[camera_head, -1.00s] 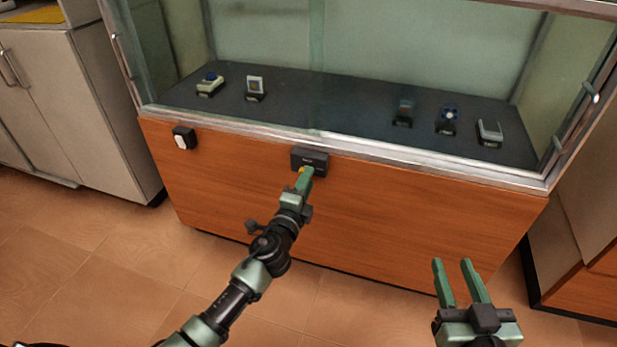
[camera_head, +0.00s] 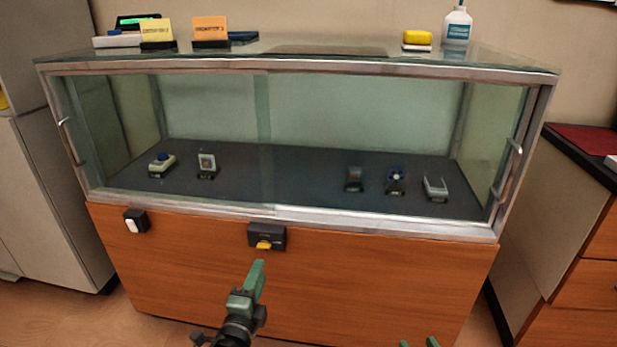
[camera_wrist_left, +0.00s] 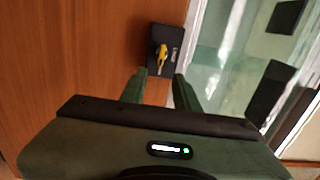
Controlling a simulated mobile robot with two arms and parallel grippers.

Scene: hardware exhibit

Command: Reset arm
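My left gripper (camera_head: 257,266) is in front of the display case's wooden front, below a black lock box (camera_head: 266,236). A yellow key-like piece (camera_head: 264,245) sits in the box. In the left wrist view the gripper's two fingers (camera_wrist_left: 160,84) are apart with nothing between them, and the yellow piece (camera_wrist_left: 162,55) is beyond the tips, apart from them. Of my right gripper (camera_head: 418,343) only two separated fingertips show at the bottom edge; the rest is out of view.
The glass case (camera_head: 300,217) holds several small devices on a dark floor. A white switch (camera_head: 131,225) is on the wooden front at left. Cards, a yellow sponge-like block (camera_head: 417,37) and a bottle (camera_head: 457,27) stand on top. Cabinets flank the case.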

